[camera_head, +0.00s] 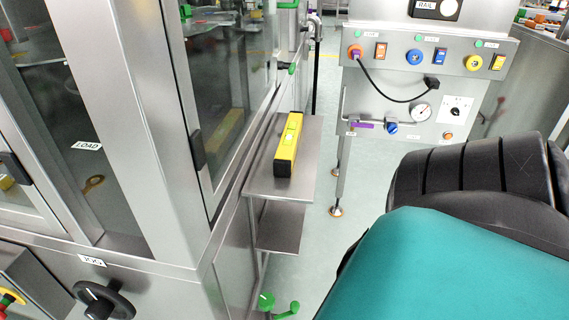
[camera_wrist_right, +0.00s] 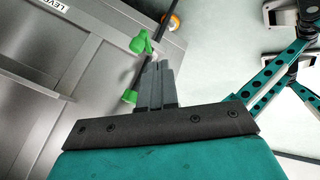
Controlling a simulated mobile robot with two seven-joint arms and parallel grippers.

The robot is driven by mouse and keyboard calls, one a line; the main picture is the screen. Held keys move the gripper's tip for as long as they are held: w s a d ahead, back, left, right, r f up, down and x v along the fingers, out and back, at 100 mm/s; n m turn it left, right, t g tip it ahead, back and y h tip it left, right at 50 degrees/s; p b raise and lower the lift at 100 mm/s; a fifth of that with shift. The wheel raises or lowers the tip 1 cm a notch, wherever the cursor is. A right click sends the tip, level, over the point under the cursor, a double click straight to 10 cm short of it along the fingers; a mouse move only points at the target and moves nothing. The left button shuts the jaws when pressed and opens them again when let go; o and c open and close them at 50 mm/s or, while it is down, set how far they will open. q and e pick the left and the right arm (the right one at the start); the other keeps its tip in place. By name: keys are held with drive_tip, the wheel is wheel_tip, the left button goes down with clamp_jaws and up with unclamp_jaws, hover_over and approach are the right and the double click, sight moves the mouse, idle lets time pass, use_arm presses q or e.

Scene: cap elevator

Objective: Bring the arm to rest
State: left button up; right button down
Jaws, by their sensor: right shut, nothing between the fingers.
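My right arm (camera_head: 455,265) fills the lower right of the head view, with a teal link and a black ribbed joint; its gripper is out of that view. In the right wrist view my right gripper (camera_wrist_right: 155,72) shows grey fingers pressed together, shut and empty. The fingertips appear close to green knobs (camera_wrist_right: 141,43) in the picture; I cannot tell whether they touch. My left gripper is in neither view.
A steel machine with glass doors (camera_head: 150,130) stands at left, with a black handwheel (camera_head: 103,300). A yellow level (camera_head: 288,145) lies on a small steel shelf (camera_head: 262,185). A control panel (camera_head: 430,60) stands behind. Pale floor (camera_head: 325,240) is open between.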

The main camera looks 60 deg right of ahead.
drive_tip(key=w+a+r+m+h, duration=0.1)
drive_tip(key=w+a+r+m, duration=0.1)
drive_tip(key=w+a, duration=0.5)
drive_tip(key=w+a+r+m, duration=0.2)
drive_tip(key=a+r+m, duration=0.1)
drive_tip(key=a, duration=0.8)
drive_tip(key=a+r+m+g+h, duration=0.1)
drive_tip(key=a+r+m+g, duration=0.15)
drive_tip(key=r, duration=0.75)
drive_tip(key=a+r+m+g, duration=0.1)
drive_tip(key=a+r+m, duration=0.2)
drive_tip(key=r, duration=0.7)
drive_tip(key=w+a+f+t+y, duration=0.2)
drive_tip(key=w+a+f+t, duration=0.3)
drive_tip(key=w+t, duration=0.3)
use_arm(q)
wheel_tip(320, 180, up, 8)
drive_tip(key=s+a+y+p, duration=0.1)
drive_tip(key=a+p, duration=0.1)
drive_tip(key=p, duration=1)
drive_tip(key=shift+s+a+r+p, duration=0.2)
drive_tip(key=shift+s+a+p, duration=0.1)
drive_tip(key=shift+p, duration=0.05)
use_arm(e)
wheel_tip(320, 180, up, 9)
drive_tip(key=d, duration=0.2)
drive_tip(key=shift+s+d+g+h, duration=0.2)
drive_tip(key=shift+s+g+h, duration=0.05)
drive_tip(key=shift+g+h, duration=0.1)
drive_tip(key=shift+f, duration=0.2)
